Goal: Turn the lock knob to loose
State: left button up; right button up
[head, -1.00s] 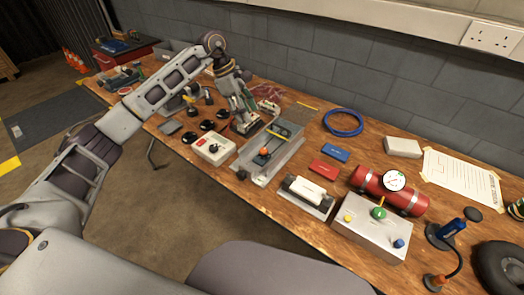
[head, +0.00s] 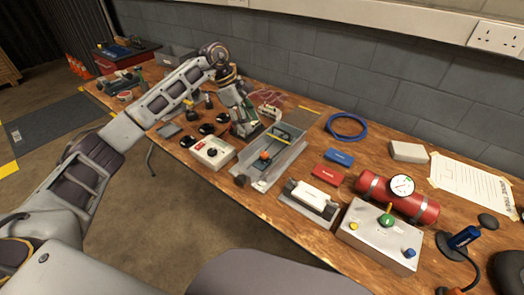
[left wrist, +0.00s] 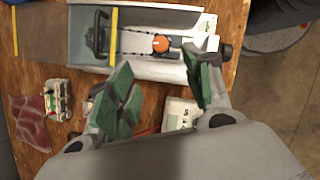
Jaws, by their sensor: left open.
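The grey metal tray (head: 290,152) lies on the bench and holds an orange-topped knob (head: 265,155). A dark round knob (head: 241,180) sits at its near end. I cannot tell from the labels which is the lock knob. In the left wrist view the orange knob (left wrist: 160,43), with a pale mark on top, lies beyond the fingers, and the dark knob (left wrist: 226,50) is right of the right finger. My left gripper (head: 247,131) is at the tray's left side; its green-padded fingers (left wrist: 164,82) are apart and empty. My right gripper is out of view.
A white block in a holder (head: 311,196), a grey control box (head: 380,240) and a red cylinder (head: 398,197) stand to the right.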

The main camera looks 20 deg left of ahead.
aim_at(263, 153)
pick_arm(q)
jog(key=x, duration=1.1)
jog(key=shift+d+f+b, duration=0.1)
jog(key=shift+f+b, duration=0.25)
jog(key=shift+b, duration=0.05)
jog(key=shift+x, duration=0.95)
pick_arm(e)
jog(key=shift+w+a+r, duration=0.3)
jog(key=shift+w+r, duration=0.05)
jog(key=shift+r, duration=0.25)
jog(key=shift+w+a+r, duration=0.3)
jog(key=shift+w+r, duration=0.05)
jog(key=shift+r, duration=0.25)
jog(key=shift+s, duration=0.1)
pick_arm(q)
jog(key=shift+c, duration=0.7)
jog(key=c, duration=0.9)
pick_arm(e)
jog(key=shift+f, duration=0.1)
